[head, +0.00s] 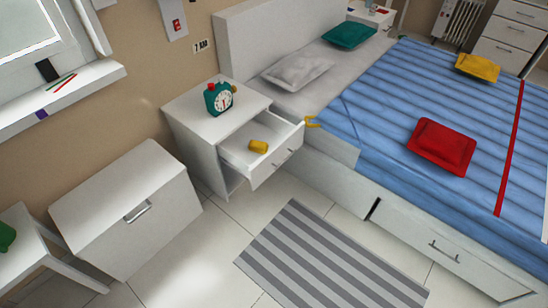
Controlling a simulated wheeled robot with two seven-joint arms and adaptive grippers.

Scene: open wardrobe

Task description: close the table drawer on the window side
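A white bedside table (192,108) stands against the wall between the window and the bed. Its upper drawer (277,170) is pulled out toward the lower right, with a handle on its front. A small yellow object (259,146) lies inside the drawer. A teal alarm clock (219,98) stands on the tabletop. Another white bedside table (377,14) shows partly at the far side of the bed. Neither of my grippers is in view.
The bed (375,100) with a blue striped cover stands right of the drawer. A white cabinet (125,212) stands left of the table. A grey striped rug (325,262) lies on the floor in front. The tiled floor between cabinet and rug is clear.

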